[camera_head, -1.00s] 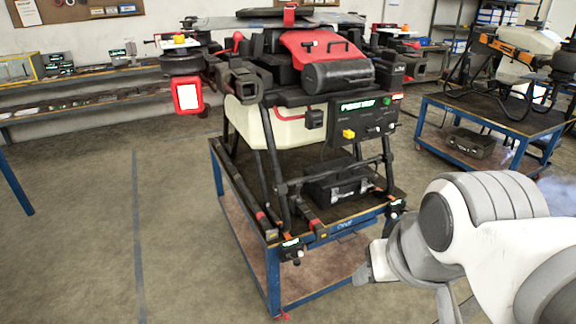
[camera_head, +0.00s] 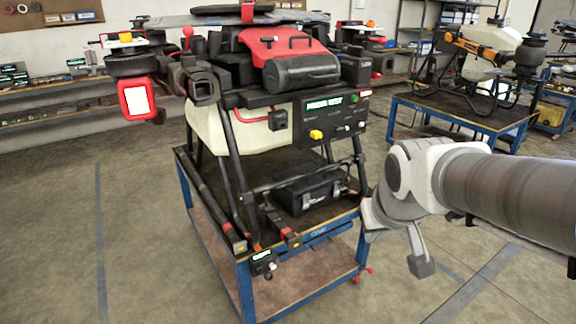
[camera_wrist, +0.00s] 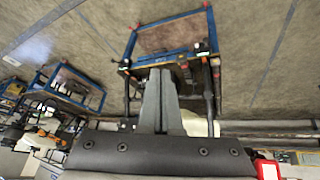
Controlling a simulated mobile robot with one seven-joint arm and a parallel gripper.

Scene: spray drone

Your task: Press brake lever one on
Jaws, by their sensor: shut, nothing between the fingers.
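My gripper (camera_wrist: 160,75) is shut and empty in the wrist view, its narrow grey fingers together and apart from the cart. In the head view my arm is in the air right of the blue-framed cart (camera_head: 320,233). A small black unit with a lit green label (camera_head: 262,256) is on the cart's near corner. I cannot read its label or tell whether it is brake lever one. Small red parts (camera_head: 362,270) show low at the cart's right leg. The wrist view shows the cart upside down, with red parts at its feet (camera_wrist: 136,27).
A large spray drone (camera_head: 290,70) with a black control panel (camera_head: 333,118) stands on the cart. A black case (camera_head: 308,192) lies under it. Another cart (camera_head: 470,117) with a drone stands behind at the right. Floor is clear at the left and front.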

